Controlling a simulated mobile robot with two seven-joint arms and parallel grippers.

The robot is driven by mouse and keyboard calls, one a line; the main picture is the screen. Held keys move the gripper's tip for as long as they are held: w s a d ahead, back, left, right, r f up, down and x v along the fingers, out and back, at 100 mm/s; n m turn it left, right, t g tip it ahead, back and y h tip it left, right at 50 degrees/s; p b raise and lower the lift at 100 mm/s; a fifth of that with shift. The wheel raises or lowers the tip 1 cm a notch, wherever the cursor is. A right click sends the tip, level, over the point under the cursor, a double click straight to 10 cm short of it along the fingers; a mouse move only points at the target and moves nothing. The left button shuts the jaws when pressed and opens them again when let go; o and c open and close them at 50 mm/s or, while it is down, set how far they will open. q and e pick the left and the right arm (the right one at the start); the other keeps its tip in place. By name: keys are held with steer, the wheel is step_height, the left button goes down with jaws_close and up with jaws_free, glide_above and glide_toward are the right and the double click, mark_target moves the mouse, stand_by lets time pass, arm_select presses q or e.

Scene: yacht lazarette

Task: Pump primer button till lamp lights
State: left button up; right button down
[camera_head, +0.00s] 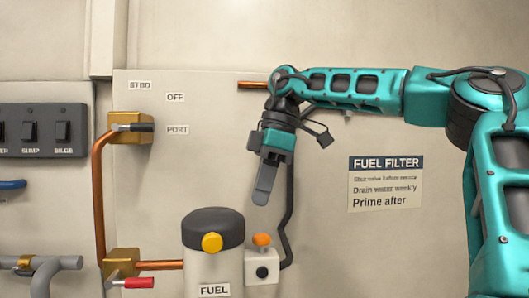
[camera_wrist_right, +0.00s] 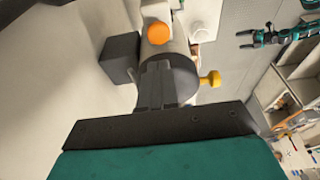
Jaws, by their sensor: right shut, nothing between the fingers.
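The fuel filter has a black cap (camera_head: 213,228) over a pale body labelled FUEL, with a yellow knob (camera_head: 212,243) on its front. Beside it on the right, a small white box (camera_head: 250,272) carries an orange button (camera_head: 262,239) on top and a dark round spot (camera_head: 262,272) on its front that shows no light. My right gripper (camera_head: 263,192) is shut and empty, pointing down above the orange button, apart from it. In the right wrist view the orange button (camera_wrist_right: 158,33) lies beyond the fingertips (camera_wrist_right: 157,70). My left gripper (camera_wrist_right: 246,39) is tiny there, its jaws unclear.
At left are a dark switch panel (camera_head: 43,130), copper pipe (camera_head: 98,190), and valves with a black handle (camera_head: 134,127) and a red handle (camera_head: 138,283). A black cable (camera_head: 289,215) runs behind the gripper to the box. A FUEL FILTER label (camera_head: 386,184) is on the wall.

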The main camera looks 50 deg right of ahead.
arm_select(q)
steer(key=shift+s+d, duration=0.3)
steer(key=shift+s, duration=0.05)
arm_select(e)
steer(key=v, duration=0.7)
steer(key=shift+s+d, duration=0.3)
steer(key=shift+s, duration=0.05)
stand_by(0.5)
arm_select(q)
steer(key=shift+f, duration=0.15)
arm_select(e)
steer(key=n, duration=0.6)
steer(key=a+r+n+h, duration=0.1)
steer(key=n, duration=0.5)
steer(key=a+n+g+h, duration=0.1)
steer(key=n, duration=0.5)
steer(key=shift+w+r, duration=0.25)
steer(key=shift+r, duration=0.1)
